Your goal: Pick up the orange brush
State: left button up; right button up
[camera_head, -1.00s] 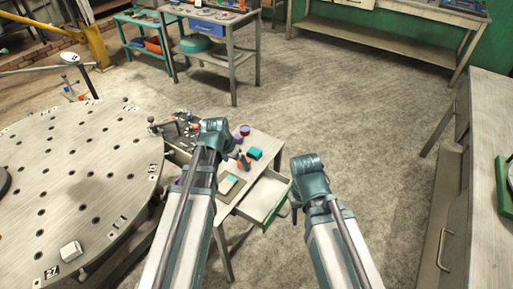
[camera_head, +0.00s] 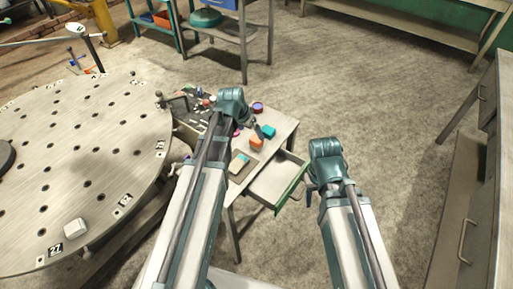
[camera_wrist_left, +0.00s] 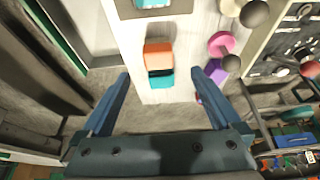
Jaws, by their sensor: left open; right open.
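An orange block-like thing (camera_head: 257,143), which looks like the orange brush, lies on the small table (camera_head: 284,130). In the left wrist view the orange thing (camera_wrist_left: 158,46) has a dark band along one side, beside a teal block (camera_wrist_left: 160,79). My left gripper (camera_head: 250,123) is over the table, close to the orange thing. In the left wrist view the left gripper (camera_wrist_left: 161,86) has its fingers wide apart with nothing between them, and the orange thing is just beyond the fingertips. My right gripper (camera_head: 311,190) is open and empty, to the right of the drawer.
The table's drawer (camera_head: 273,184) stands open at the front right. A teal block (camera_head: 268,131) and a purple round thing (camera_head: 257,107) lie on the table. A large round perforated table (camera_head: 80,160) is at the left. The floor (camera_head: 390,110) at the right is clear.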

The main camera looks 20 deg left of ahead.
aim_at(257, 138)
pick_arm(q)
jog(key=shift+b+x, duration=3.35)
jog(key=shift+x, duration=0.95)
jog(key=shift+d+r, duration=0.15)
jog(key=shift+r, duration=0.05)
jog(key=shift+c, duration=0.4)
jog(key=c, duration=1.4)
jog(key=shift+r, duration=0.1)
